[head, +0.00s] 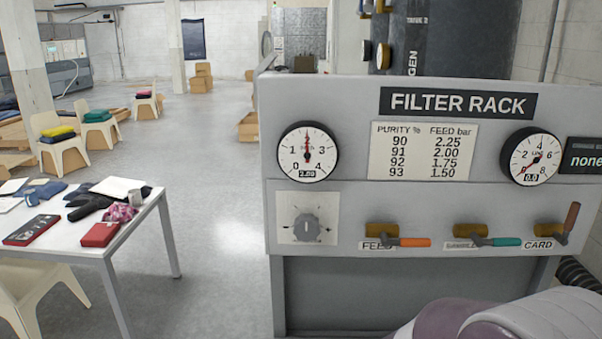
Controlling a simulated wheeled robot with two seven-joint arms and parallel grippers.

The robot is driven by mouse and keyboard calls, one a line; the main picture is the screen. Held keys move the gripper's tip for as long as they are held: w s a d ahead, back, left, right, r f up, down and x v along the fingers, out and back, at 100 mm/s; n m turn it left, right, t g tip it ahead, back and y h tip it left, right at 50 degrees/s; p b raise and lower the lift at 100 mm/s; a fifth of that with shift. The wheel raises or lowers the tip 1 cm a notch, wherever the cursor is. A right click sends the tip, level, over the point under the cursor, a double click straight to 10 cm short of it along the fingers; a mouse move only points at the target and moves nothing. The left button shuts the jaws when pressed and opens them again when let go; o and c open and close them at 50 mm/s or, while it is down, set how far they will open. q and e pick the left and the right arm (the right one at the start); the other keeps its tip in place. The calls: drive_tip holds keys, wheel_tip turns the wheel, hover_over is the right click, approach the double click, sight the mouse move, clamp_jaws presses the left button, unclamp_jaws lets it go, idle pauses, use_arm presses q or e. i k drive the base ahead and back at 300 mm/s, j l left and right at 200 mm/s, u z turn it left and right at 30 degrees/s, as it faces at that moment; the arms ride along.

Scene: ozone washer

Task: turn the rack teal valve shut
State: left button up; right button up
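The rack's teal valve handle (503,242) is on the grey lower panel of the filter rack (345,188), right of centre. The handle lies level and points right from its brass valve body (468,230). The small label under the body is partly covered and hard to read. Neither of my grippers is in view. A rounded purple and pale grey part at the bottom right looks like part of my own arm, below the valves and apart from the teal handle.
An orange handle (414,242) lies level at FEED, left of the teal one. A brown handle (570,220) stands nearly upright at CARD, to its right. A grey knob (306,227) and two gauges are on the rack. A cluttered white table (140,221) stands left, with clear floor between.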

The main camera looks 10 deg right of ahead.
sight(495, 242)
drive_tip(key=z, duration=1.65)
